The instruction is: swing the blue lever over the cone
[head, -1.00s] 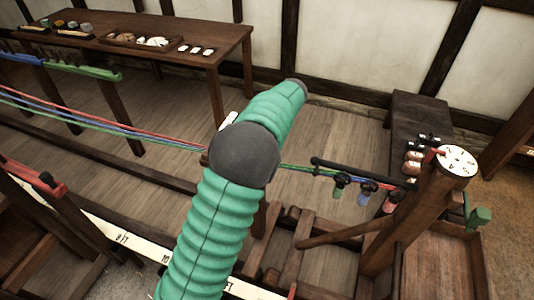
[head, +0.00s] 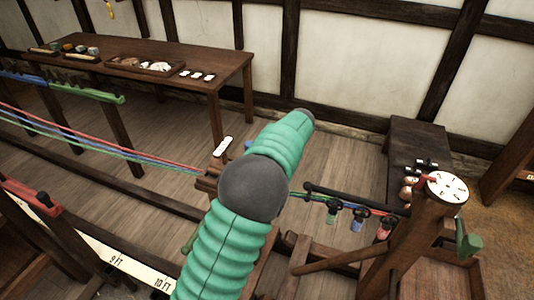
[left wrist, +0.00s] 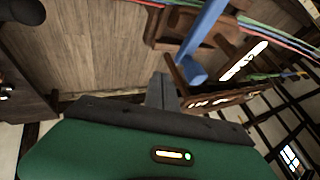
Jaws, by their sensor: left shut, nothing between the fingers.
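The blue lever (left wrist: 205,42) shows in the left wrist view as a thick blue bar with a rounded end, in front of dark wooden parts. My left gripper (left wrist: 162,78) has its grey fingers together, empty, to the left of the lever's end and apart from it in the picture. My right gripper is not in view.
Red, blue and green strands (head: 110,150) run in from the left. At right is a wooden post with a white dial (head: 447,187) and hanging coloured hooks (head: 357,220). A table with trays (head: 150,65) stands at the back.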

